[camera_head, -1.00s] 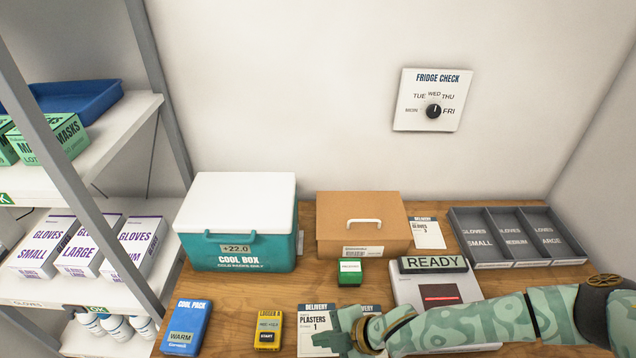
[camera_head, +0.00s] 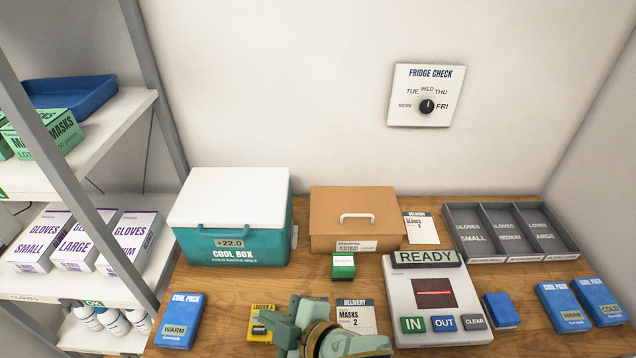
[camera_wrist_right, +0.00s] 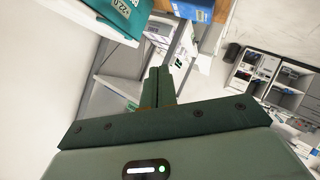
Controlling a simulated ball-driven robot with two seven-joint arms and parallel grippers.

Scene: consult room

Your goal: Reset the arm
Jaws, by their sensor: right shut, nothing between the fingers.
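My right gripper (camera_head: 287,324) is at the bottom middle of the head view, its patterned green arm coming in from the lower edge. It is over the front part of the wooden table, in front of the yellow logger (camera_head: 262,322) and the delivery card for masks (camera_head: 356,317), partly covering the logger. In the right wrist view its fingers (camera_wrist_right: 158,88) are together with nothing between them. The left gripper is in neither view.
On the table are a cool box (camera_head: 232,226), a brown box (camera_head: 352,220), a small green box (camera_head: 343,265), a READY scanner (camera_head: 402,301), a grey glove tray (camera_head: 487,250) and several blue cool packs (camera_head: 180,322). A shelf (camera_head: 140,262) stands left; a fridge dial (camera_head: 427,106) hangs on the wall.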

